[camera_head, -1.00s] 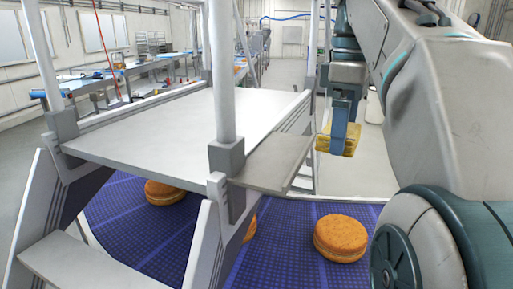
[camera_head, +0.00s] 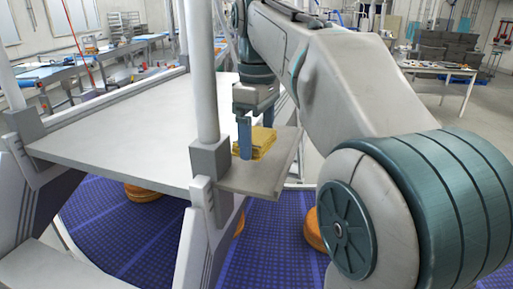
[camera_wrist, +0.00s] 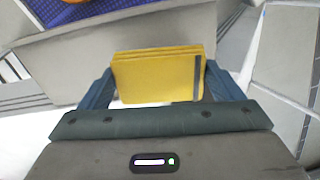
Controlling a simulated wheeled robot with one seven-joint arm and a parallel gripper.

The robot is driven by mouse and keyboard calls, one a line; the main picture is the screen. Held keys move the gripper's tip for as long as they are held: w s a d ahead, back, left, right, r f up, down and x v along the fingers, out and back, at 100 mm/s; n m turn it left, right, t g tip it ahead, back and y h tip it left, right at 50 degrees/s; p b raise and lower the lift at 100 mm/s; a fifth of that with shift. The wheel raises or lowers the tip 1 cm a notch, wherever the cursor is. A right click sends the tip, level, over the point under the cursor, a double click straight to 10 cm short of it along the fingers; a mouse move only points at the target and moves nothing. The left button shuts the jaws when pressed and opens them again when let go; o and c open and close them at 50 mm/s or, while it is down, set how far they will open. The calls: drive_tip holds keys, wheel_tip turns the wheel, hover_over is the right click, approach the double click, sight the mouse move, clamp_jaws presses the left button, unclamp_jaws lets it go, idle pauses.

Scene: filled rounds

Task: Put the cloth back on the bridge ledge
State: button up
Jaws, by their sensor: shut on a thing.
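The cloth (camera_head: 263,141) is a yellow folded stack. My gripper (camera_head: 246,140) is shut on it, with one blue finger showing in the head view. In the wrist view the cloth (camera_wrist: 157,78) sits between the two blue fingers of my gripper (camera_wrist: 158,90), with a dark stripe near its right side. The bridge ledge (camera_head: 262,180) is a grey slab sticking out to the right of the bridge platform. The cloth is over the ledge; whether it touches the surface I cannot tell. The ledge (camera_wrist: 120,32) also shows behind the cloth in the wrist view.
The bridge platform (camera_head: 125,138) is bare and light grey, with a white post (camera_head: 203,75) close to the left of the ledge. A blue conveyor (camera_head: 275,245) with orange-brown rounds (camera_head: 314,232) runs below. A white table (camera_head: 440,68) stands far right.

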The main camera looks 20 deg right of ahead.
sight(256, 167)
drive_tip(key=shift+w+a+f, duration=0.1)
drive_tip(key=shift+f, duration=2)
drive_tip(key=shift+f, duration=0.2)
drive_tip(key=o, duration=0.8)
drive_tip(key=shift+c, duration=0.2)
drive_tip(key=shift+r, duration=0.15)
wheel_tip(256, 167, up, 12)
drive_tip(key=shift+r+p, duration=0.1)
drive_tip(key=shift+p, duration=0.4)
